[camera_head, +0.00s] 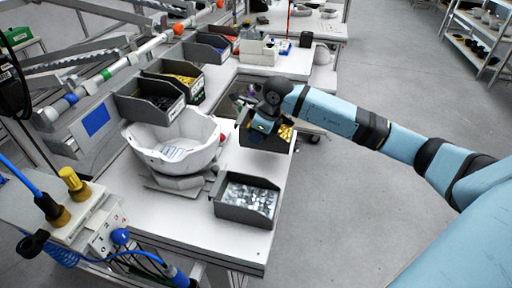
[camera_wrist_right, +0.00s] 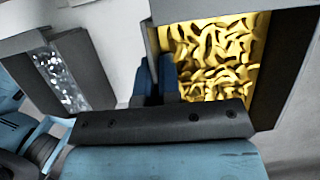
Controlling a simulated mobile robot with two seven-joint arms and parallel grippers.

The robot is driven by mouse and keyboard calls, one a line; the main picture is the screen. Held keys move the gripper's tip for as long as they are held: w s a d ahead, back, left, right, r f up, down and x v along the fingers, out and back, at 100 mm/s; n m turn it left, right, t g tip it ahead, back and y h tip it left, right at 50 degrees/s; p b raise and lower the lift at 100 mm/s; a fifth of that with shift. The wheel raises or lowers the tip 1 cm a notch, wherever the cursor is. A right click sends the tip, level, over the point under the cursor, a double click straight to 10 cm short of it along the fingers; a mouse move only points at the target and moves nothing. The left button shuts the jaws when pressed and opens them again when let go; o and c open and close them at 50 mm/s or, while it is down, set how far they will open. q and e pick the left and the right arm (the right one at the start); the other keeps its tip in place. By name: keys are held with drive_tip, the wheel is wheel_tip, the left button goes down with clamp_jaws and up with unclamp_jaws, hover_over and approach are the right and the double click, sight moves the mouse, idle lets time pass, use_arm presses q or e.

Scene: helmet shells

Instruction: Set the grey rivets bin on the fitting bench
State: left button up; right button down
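A grey bin of small silvery pieces (camera_head: 233,211), which look like rivets, stands on the near right part of the white bench (camera_head: 180,213). It also shows at the left of the right wrist view (camera_wrist_right: 88,68). My right gripper (camera_head: 262,122) is at a second dark grey bin with yellow pieces (camera_head: 270,142), at the bench's right edge. In the right wrist view its two blue fingers (camera_wrist_right: 156,80) are close together on either side of that bin's wall (camera_wrist_right: 152,40). Whether this bin rests on the bench or is slightly raised cannot be told. My left gripper is not in view.
A white helmet shell (camera_head: 172,143) sits on a grey stand left of the bins. Dark bins (camera_head: 150,102) line the rack behind it. A tool block with blue hoses (camera_head: 90,212) is at the near left. Open floor (camera_head: 350,220) lies to the right.

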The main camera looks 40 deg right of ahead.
wheel_tip(320, 180, down, 5)
drive_tip(key=shift+f+p, duration=0.2)
drive_tip(key=shift+p, duration=0.1)
drive_tip(key=shift+f, duration=0.2)
drive_tip(key=c, duration=1.3)
unclamp_jaws()
drive_tip(key=shift+r, duration=0.1)
drive_tip(key=shift+r, duration=0.2)
drive_tip(key=b+v, duration=0.1)
drive_tip(key=v, duration=1)
drive_tip(key=shift+s+d+r, duration=0.1)
drive_tip(key=shift+s+r, duration=0.1)
drive_tip(key=shift+r, duration=0.2)
